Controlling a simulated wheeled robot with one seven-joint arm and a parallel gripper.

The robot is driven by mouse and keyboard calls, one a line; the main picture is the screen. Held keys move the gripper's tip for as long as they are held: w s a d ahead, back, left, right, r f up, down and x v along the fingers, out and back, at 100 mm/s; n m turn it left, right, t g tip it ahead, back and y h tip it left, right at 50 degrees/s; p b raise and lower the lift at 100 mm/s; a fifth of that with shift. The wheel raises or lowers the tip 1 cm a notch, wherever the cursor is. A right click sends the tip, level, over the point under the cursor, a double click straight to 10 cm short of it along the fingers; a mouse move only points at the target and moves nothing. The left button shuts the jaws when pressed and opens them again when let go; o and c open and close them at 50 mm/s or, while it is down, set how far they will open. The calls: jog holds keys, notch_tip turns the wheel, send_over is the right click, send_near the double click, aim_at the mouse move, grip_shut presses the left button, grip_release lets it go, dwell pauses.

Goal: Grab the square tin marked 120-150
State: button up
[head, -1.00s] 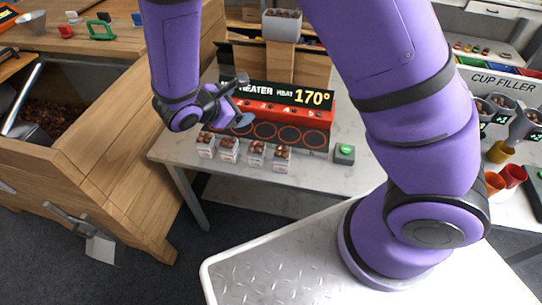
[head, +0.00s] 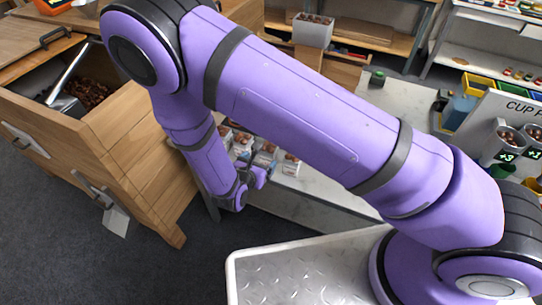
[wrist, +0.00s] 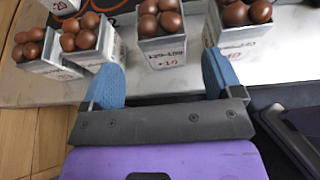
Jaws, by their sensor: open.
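Several small square tins filled with brown chestnuts stand in a row along the table's front edge. In the wrist view, one tin (wrist: 164,50) stands ahead of and between my gripper's fingertips; its small label seems to read 120-150, with a red mark below. My gripper (wrist: 162,80) is open, its two blue fingers apart and empty, just short of this tin. Other tins stand to the left (wrist: 102,50) and right (wrist: 238,36) of it. In the head view the tins (head: 265,153) are partly hidden by my arm, and the fingers cannot be made out.
Another tin (wrist: 48,66) stands at the far left of the row. The table (head: 320,188) ends just in front of the tins. A wooden cabinet (head: 130,150) stands close on the left. A green button box (head: 377,78) sits farther back on the table.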

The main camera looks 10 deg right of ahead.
aim_at(266, 156)
jog(key=shift+x, duration=3.85)
jog(key=shift+s+d, duration=0.1)
jog(key=shift+d, duration=0.05)
jog(key=shift+c, duration=0.4)
jog(key=c, duration=1)
